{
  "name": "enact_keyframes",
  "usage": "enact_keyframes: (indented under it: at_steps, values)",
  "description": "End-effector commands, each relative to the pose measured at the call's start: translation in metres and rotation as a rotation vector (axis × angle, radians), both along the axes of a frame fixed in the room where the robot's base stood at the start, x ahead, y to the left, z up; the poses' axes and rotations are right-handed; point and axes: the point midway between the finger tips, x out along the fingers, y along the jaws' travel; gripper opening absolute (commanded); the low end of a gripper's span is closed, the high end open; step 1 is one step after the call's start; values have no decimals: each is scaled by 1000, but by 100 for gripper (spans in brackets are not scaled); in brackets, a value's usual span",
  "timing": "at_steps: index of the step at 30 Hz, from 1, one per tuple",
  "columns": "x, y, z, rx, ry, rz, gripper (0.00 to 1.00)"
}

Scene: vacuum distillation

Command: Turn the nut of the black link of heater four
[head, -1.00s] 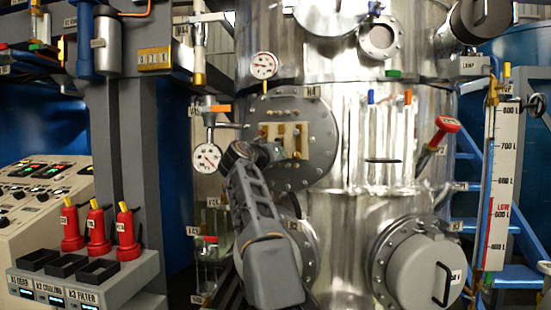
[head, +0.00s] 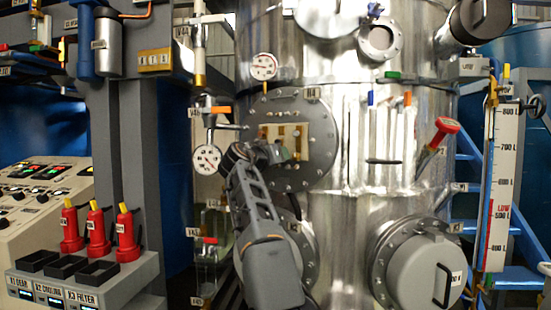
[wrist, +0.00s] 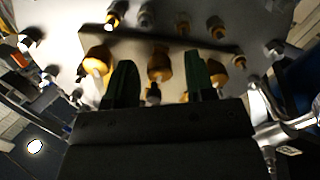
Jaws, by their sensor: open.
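My gripper (head: 290,155) is in front of the plate's lower part. In the wrist view my gripper (wrist: 161,82) is open, its two green fingers apart. A brass nut (wrist: 159,64) shows between the fingertips, with other brass nuts (wrist: 97,61) to either side. A dark strip (wrist: 130,40) runs above them; I cannot tell whether it is the black link. Contact is unclear.
A pressure gauge (head: 207,159) and an orange-handled valve (head: 221,110) are left of the flange. Another flange with a grey cover (head: 425,272) is at lower right. A red-handled lever (head: 447,126) sticks out at right. Bolts ring the heater flange.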

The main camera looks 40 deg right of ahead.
Motion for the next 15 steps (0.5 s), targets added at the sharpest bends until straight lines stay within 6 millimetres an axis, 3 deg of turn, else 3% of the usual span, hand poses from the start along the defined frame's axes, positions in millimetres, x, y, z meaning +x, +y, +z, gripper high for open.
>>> enact_keyframes:
  at_steps: [8, 15]
  values:
    - [-3, 6, -1, -1, -1, 2, 50]
    - [-21, 44, -3, -1, -3, 5, 50]
